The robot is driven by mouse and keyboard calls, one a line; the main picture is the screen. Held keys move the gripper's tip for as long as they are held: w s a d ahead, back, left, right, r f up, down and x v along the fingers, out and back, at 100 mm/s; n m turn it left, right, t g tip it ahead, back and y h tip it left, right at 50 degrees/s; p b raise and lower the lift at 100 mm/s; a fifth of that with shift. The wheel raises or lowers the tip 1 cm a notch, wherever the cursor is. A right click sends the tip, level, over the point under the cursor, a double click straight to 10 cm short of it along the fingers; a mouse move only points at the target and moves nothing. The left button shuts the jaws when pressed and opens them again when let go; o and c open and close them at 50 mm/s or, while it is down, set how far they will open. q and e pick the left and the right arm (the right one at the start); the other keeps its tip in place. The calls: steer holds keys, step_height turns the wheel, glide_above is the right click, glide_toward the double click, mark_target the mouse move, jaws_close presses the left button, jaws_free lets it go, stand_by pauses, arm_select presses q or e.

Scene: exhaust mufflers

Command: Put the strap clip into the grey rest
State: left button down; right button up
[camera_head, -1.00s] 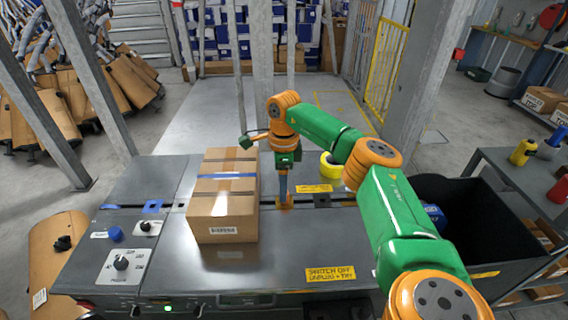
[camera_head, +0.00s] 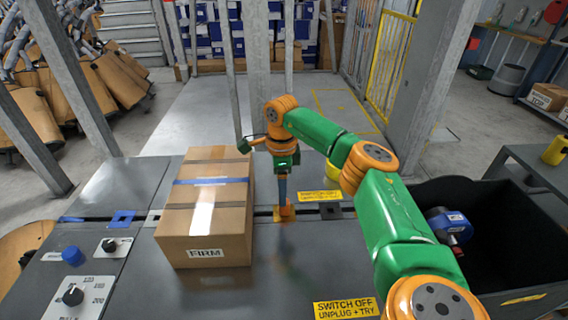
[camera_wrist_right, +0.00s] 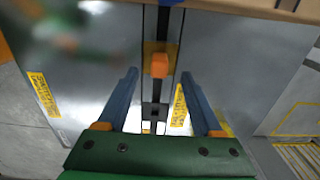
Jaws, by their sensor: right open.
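The strap clip appears to be the small orange piece (camera_head: 285,210) standing at the slot, right of the carton. In the right wrist view the orange piece (camera_wrist_right: 159,66) sits on a tan-orange square plate over the slot. My right gripper (camera_head: 283,200) points down just above it. In the wrist view its two fingers are apart and empty, with the orange piece between and slightly beyond the tips. A light grey plate (camera_head: 152,217) on the slot, left of the carton, looks like the grey rest; the carton may hide part of it. My left gripper is not in view.
A taped carton (camera_head: 205,222) stands on the metal bench close left of the gripper. A blue square plate (camera_head: 122,218) and a dark plate (camera_head: 330,211) also lie along the slot. A black bin (camera_head: 505,270) is at the right. Control knobs (camera_head: 73,295) are front left.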

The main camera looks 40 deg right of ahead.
mark_target(284, 208)
steer(key=shift+s+r, duration=0.1)
steer(key=shift+f, duration=0.95)
steer(key=shift+f, duration=0.1)
steer(key=f, duration=0.5)
steer(key=shift+s+d, duration=0.1)
steer(key=shift+d, duration=0.1)
jaws_close()
